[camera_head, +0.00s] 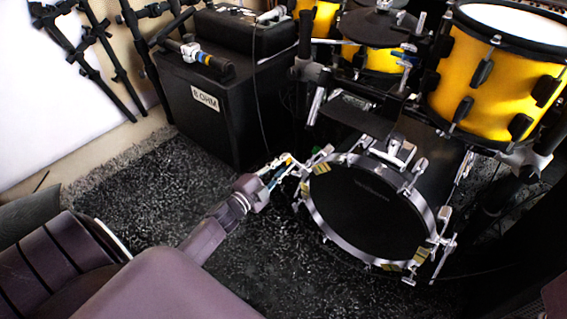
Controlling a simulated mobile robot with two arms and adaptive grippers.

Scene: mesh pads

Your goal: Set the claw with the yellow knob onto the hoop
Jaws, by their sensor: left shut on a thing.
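My left gripper (279,174) reaches in from the lower left and is shut on a small metal claw (297,170) beside the upper left of the bass drum. A small yellow spot shows at the gripper tips; the claw's details are too small to tell. The hoop (324,234) is the silver ring around the dark front head of the bass drum. The held claw is close to the hoop's upper left edge; I cannot tell whether they touch. My right gripper is not in view.
Other metal claws (444,214) sit around the hoop. Yellow drums (492,85) and a cymbal (378,27) stand above and behind. A black amplifier (217,125) stands at the back left, with small metal pieces on top. Dark carpet (140,180) lies clear in front of the amplifier.

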